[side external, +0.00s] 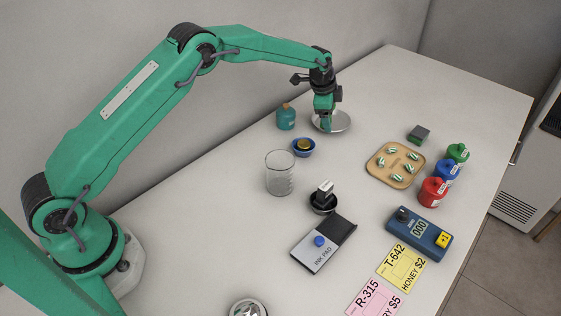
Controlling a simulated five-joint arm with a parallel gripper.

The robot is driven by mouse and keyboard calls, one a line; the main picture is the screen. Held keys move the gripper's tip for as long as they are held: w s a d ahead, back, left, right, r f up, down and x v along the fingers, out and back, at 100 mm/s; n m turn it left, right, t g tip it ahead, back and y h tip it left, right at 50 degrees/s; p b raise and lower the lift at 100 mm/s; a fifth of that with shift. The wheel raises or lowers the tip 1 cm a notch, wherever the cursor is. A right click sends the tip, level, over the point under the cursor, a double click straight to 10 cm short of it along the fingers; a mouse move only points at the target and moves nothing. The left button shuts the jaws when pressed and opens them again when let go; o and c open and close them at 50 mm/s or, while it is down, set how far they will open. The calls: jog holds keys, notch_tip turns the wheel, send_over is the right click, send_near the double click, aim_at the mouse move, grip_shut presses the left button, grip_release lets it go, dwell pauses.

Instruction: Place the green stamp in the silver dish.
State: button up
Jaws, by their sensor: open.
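The silver dish (342,124) is a shallow round dish near the back of the counter. My gripper (326,124) points down over its left part, with its fingers low at the dish; they cover some of the dish, and I cannot tell whether anything lies between or under them. A small dark block with a green face (419,134) sits on the counter to the right of the dish, clear of the gripper; it looks like the green stamp, but it is too small to be sure.
A teal bottle (286,118), a blue bowl (303,150) and a glass beaker (280,174) stand left of the dish. A tan tray (395,182) and coloured jars (446,172) are to the right. A black stamp (324,194) and ink pad (322,246) are nearer.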

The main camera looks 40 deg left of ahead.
jog(key=shift+r, duration=0.15)
jog(key=shift+v, duration=0.85)
jog(key=v, duration=1)
jog(key=shift+r, duration=0.35)
jog(key=shift+s, duration=0.1)
